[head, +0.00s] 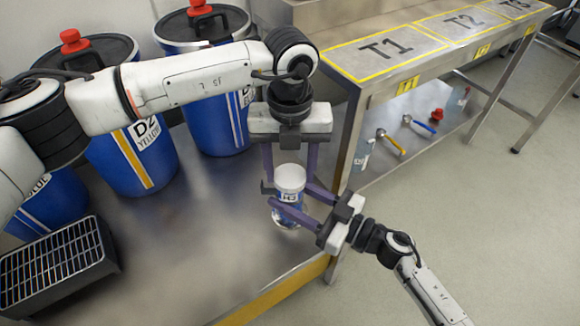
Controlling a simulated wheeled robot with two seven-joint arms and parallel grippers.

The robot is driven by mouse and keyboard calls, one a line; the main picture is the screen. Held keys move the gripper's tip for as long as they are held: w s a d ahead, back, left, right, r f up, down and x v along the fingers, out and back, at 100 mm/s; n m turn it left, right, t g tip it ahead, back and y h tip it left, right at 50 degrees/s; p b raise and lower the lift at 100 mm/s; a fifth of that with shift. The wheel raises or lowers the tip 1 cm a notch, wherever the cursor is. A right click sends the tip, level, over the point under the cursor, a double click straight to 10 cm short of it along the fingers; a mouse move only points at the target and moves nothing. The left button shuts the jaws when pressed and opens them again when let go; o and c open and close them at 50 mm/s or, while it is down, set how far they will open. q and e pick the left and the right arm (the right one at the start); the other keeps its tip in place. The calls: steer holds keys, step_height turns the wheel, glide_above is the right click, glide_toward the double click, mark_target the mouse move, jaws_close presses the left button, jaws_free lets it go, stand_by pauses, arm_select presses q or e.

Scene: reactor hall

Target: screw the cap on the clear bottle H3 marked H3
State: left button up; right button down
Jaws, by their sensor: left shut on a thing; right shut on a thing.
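The clear bottle H3 (287,217) stands upright on the metal bench near its right edge, its label partly covered by my fingers. A white cap (290,173) sits at the top of the bottle. My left gripper (288,184) reaches down from above and is shut on the cap, one finger on each side. My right gripper (291,203) comes in from the lower right and is shut on the bottle's body below the cap. I cannot tell how tightly the cap sits on the neck.
Blue drums with red knobs, one marked D2 (138,160), stand behind on the bench (185,265). A dark grated box (60,268) is at the left. A table marked T1 (388,48) adjoins on the right, with tools and bottles on its lower shelf. The bench front is clear.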

arm_select(q)
steer(key=m, duration=0.6)
steer(key=shift+m, duration=0.4)
steer(key=m, duration=1.4)
steer(key=shift+m, duration=0.4)
steer(key=m, duration=0.7)
steer(key=shift+m, duration=0.3)
steer(key=o, duration=1.2)
